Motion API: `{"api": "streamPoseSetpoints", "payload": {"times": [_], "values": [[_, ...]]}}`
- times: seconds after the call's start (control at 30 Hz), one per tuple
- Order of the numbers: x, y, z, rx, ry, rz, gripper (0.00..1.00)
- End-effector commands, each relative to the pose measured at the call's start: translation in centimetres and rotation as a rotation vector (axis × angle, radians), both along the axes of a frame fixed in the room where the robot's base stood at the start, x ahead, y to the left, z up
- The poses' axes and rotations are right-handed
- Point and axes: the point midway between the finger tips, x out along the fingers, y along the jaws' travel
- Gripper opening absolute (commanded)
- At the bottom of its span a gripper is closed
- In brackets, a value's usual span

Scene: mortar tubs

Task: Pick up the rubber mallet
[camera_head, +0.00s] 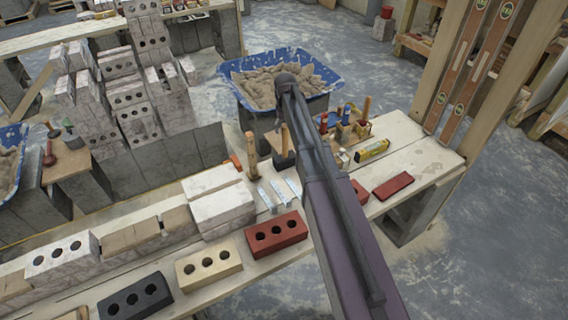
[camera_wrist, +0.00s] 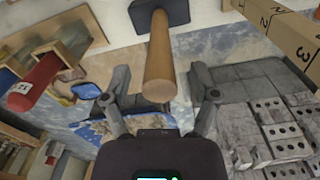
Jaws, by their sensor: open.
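The rubber mallet (camera_head: 284,160) stands on its black head on the bench, its wooden handle upright, just left of my arm in the head view. In the wrist view the black head of the mallet (camera_wrist: 160,12) is at the top, and its handle points toward the camera. My gripper (camera_wrist: 161,76) is open, one finger on each side of the handle's near end. I see a gap between each finger and the wood. In the head view I cannot make out my gripper's fingers.
A tan stick with numbers (camera_wrist: 285,28) stands close beside the mallet. Handled tools, one red (camera_wrist: 34,82), stand on the other side. A blue mortar tub (camera_head: 322,62) is behind the bench.

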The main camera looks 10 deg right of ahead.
Motion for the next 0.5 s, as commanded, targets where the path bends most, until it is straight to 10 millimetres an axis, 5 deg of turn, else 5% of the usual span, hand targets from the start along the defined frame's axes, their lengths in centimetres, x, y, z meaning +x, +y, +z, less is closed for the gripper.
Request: {"api": "streamPoseSetpoints", "payload": {"times": [0.5], "values": [[0.0, 0.0, -2.5, 0.000, 0.000, 0.000, 0.77]]}}
